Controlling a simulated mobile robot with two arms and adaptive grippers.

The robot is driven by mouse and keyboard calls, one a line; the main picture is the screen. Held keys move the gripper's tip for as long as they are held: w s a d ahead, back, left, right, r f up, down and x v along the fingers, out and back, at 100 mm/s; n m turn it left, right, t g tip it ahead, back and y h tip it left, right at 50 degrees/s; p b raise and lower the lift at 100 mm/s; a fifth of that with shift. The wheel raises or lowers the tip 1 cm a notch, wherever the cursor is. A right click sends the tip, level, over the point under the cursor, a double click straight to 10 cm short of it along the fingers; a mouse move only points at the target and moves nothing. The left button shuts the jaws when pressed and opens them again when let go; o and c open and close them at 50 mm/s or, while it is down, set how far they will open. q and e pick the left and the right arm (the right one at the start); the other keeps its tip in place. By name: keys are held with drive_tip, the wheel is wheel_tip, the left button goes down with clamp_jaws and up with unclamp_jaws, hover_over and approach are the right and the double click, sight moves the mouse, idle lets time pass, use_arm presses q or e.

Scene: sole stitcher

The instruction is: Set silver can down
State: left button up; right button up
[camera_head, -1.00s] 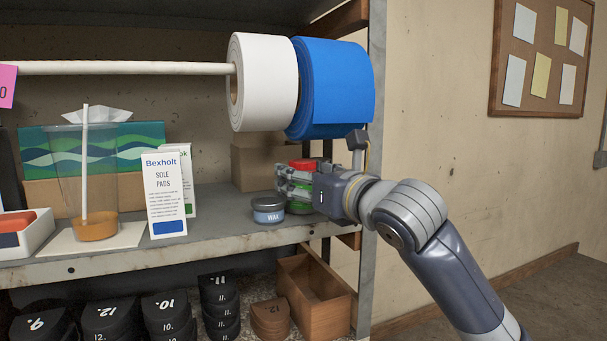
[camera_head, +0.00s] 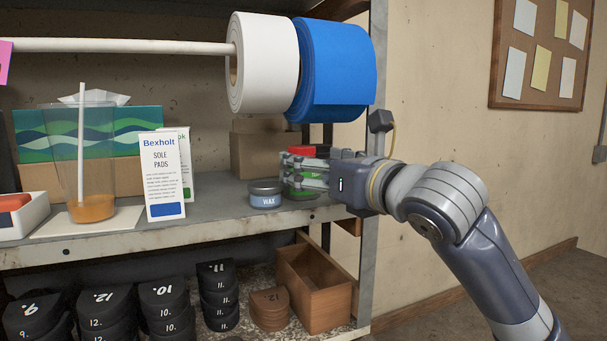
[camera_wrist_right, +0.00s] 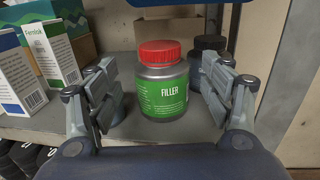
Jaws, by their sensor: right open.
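The silver can is a grey-bodied jar with a red lid and a green label reading FILLER (camera_wrist_right: 164,88). It stands upright on the metal shelf. In the head view its red lid (camera_head: 301,151) shows, with much of its body hidden behind my right gripper (camera_head: 290,170). In the right wrist view my right gripper (camera_wrist_right: 160,98) is open, with one finger on either side of the can and visible gaps between them and it. My left gripper is not in view.
A wax tin (camera_head: 265,194) stands just left of the can. A dark jar (camera_wrist_right: 209,47) is behind it. Sole-pad boxes (camera_head: 163,178) and a cup (camera_head: 88,165) stand further left. Blue (camera_head: 336,70) and white rolls (camera_head: 262,63) hang above. The shelf's upright post (camera_head: 377,70) is close to my right arm.

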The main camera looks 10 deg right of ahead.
drive_tip(key=b+v, duration=0.2)
drive_tip(key=v, duration=0.5)
drive_tip(key=shift+s, duration=0.35)
drive_tip(key=shift+d, duration=0.15)
